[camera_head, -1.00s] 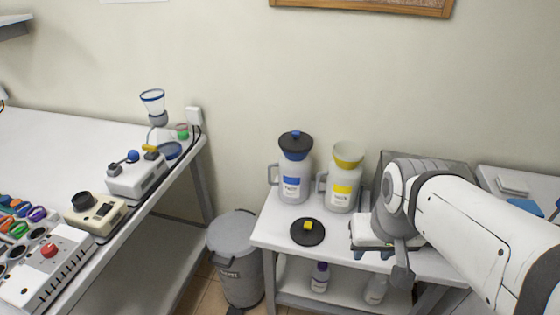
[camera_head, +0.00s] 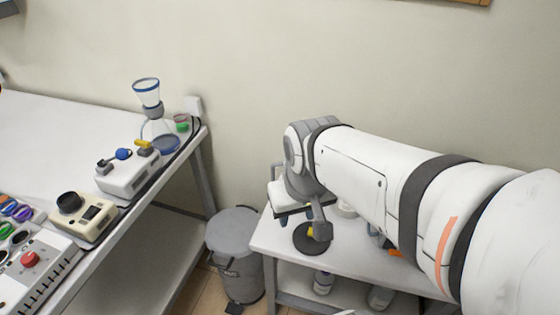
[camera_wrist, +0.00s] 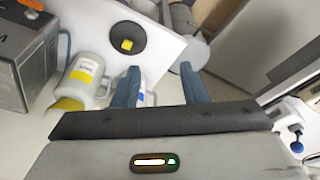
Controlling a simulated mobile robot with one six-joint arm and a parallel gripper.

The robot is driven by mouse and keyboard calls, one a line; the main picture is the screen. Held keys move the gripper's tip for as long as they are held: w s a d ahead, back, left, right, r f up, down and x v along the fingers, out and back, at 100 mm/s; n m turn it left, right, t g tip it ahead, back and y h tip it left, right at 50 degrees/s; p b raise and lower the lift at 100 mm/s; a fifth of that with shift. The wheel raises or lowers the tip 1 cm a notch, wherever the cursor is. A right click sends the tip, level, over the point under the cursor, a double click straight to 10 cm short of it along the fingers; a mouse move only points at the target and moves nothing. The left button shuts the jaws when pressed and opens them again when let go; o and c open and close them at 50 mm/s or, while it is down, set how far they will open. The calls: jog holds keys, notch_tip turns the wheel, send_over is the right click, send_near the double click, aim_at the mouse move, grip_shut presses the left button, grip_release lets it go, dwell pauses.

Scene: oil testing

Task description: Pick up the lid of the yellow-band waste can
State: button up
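The lid is a black disc (camera_head: 304,243) with a yellow knob, lying flat on the small white table near its front left. It also shows near the top of the wrist view (camera_wrist: 122,29). The yellow-band waste can (camera_wrist: 84,72) stands uncovered in the wrist view, its yellow funnel mouth showing; my arm mostly hides it in the head view. My gripper (camera_wrist: 160,72) is open and empty, its two blue fingers apart. In the head view it hangs above the table, behind the lid, and my wrist partly overlaps the lid.
A blue-label can (camera_wrist: 148,99) is partly hidden behind my fingers in the wrist view. A grey metal box (camera_wrist: 22,68) stands near the yellow-band can. A grey bin (camera_head: 236,240) stands left of the small table. The left bench (camera_head: 60,130) carries several instruments.

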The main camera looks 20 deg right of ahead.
jog(key=shift+o, duration=0.8)
jog(key=shift+w+d+f, duration=0.15)
jog(key=shift+w+f, duration=0.1)
jog(key=shift+f, duration=0.05)
jog(key=w+f+m+b, duration=0.1)
jog(key=f, duration=0.1)
jog(key=w+f+b, duration=0.1)
jog(key=w+f, duration=0.1)
jog(key=w+d+f+m+g+b, duration=0.1)
jog(key=b, duration=0.1)
jog(key=shift+w+f+m, duration=0.3)
jog(key=shift+w+f, duration=0.05)
jog(key=shift+f, duration=0.05)
jog(key=m+g+b, duration=0.2)
jog(key=m+b, duration=0.2)
jog(key=b, duration=0.1)
send_over(303, 241)
jog(key=d, duration=0.2)
notch_tip(303, 241, down, 12)
jog(key=shift+w+f, duration=0.15)
jog(key=shift+f, duration=0.05)
jog(key=f, duration=0.5)
jog(key=d+f, duration=0.1)
jog(key=f, duration=0.1)
jog(key=shift+w+f+b, duration=0.2)
jog(key=shift+f+b, duration=0.2)
jog(key=c, duration=1)
